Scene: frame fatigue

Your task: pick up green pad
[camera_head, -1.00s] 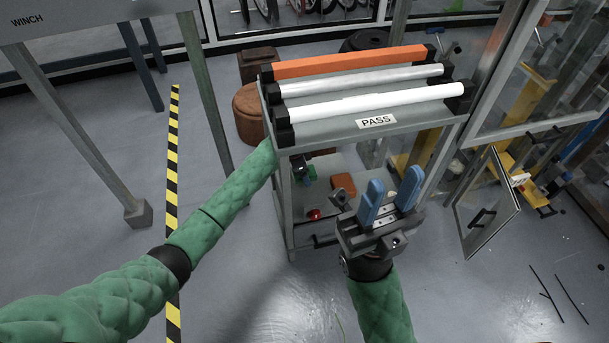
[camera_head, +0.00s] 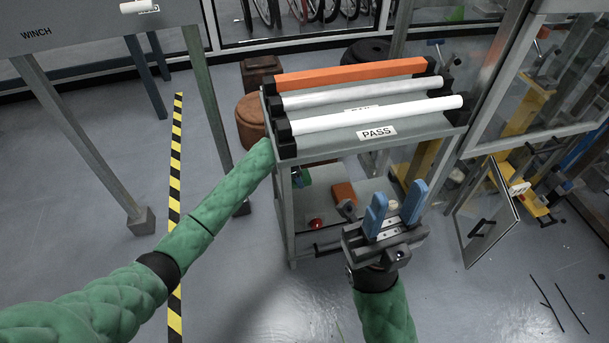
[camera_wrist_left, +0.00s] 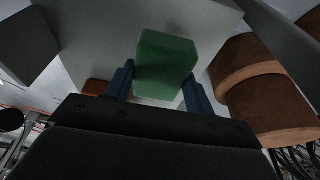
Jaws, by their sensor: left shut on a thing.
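The green pad (camera_wrist_left: 167,66) is a block held between the blue fingers of my left gripper (camera_wrist_left: 157,88) in the left wrist view. In the head view only a small part of the pad (camera_head: 303,177) shows under the top of the PASS rack, and most of my left gripper is hidden by the rack. My right gripper (camera_head: 399,196) is open, with its two blue fingers apart and nothing held, in front of the rack.
The PASS rack (camera_head: 330,146) carries an orange, a silver and a white tube. An orange block (camera_head: 344,193) and a red ball (camera_head: 316,224) lie on its lower shelf (camera_head: 372,186). Brown stools (camera_head: 250,117) stand behind it. An open glass door (camera_head: 487,215) is at right.

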